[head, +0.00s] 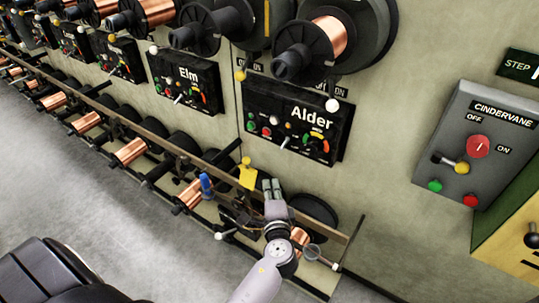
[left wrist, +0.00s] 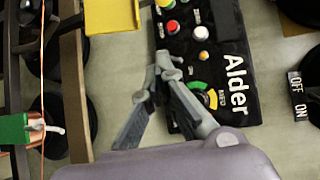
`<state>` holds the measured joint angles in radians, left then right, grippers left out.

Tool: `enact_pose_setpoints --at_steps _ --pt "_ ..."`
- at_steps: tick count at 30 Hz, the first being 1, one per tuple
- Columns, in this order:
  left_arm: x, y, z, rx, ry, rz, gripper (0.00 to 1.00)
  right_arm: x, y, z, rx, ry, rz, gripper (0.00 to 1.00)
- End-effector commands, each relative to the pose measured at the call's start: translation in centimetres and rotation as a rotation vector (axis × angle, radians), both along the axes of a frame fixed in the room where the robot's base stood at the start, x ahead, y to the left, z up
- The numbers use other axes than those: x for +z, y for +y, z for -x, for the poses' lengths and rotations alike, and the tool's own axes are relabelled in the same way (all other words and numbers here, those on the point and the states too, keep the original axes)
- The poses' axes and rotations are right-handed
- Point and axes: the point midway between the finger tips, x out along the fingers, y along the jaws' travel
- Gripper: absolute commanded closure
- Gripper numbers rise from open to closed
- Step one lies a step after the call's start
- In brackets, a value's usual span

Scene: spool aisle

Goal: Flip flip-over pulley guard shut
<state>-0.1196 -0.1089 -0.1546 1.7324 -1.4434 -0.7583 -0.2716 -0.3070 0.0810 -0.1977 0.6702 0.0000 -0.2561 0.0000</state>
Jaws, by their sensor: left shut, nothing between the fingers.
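A yellow piece (head: 248,173), which looks like the flip-over pulley guard, stands up at the wooden rail below the Alder panel. Its hinge and the pulley cannot be made out. It also shows at the top of the left wrist view (left wrist: 112,15). My left gripper (head: 273,187) is just to the right of it and a little lower in the head view, apart from it. In the left wrist view the left gripper's fingers (left wrist: 168,68) are together and empty, in front of the Alder panel (left wrist: 215,60). My right gripper is not in view.
The wooden rail (head: 188,142) runs along the wall, with copper spools (head: 130,152) below it. A blue clip (head: 206,185) is left of the yellow piece. The Alder panel (head: 295,120) and grey Cindervane box (head: 474,150) are on the wall. Grey floor (head: 75,175) is clear at left.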

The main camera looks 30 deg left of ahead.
Motion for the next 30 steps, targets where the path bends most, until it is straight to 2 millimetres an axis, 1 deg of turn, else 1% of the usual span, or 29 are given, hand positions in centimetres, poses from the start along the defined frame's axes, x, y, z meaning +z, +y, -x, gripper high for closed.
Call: enact_pose_setpoints --at_steps 1,4,14,17,20,23,30 --pt "0.7 -0.2 -0.3 -0.009 0.0 -0.018 1.0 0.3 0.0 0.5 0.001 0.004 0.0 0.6" --pt "0.9 -0.5 -0.6 -0.022 0.001 -0.041 1.0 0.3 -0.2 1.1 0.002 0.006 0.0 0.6" --pt "0.9 -0.6 -0.7 -0.023 0.001 -0.044 1.0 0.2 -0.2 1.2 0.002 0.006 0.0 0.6" --pt "0.9 -0.4 -1.0 -0.023 0.001 -0.044 1.0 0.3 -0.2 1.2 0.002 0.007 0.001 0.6" --pt "0.9 0.2 -1.9 -0.023 0.0 -0.046 1.0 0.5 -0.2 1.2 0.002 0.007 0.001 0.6" --pt "0.8 1.2 -3.4 -0.023 0.001 -0.047 1.0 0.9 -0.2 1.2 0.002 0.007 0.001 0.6" --pt "0.3 3.9 -7.5 -0.022 0.001 -0.046 1.0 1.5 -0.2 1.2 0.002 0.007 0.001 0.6"
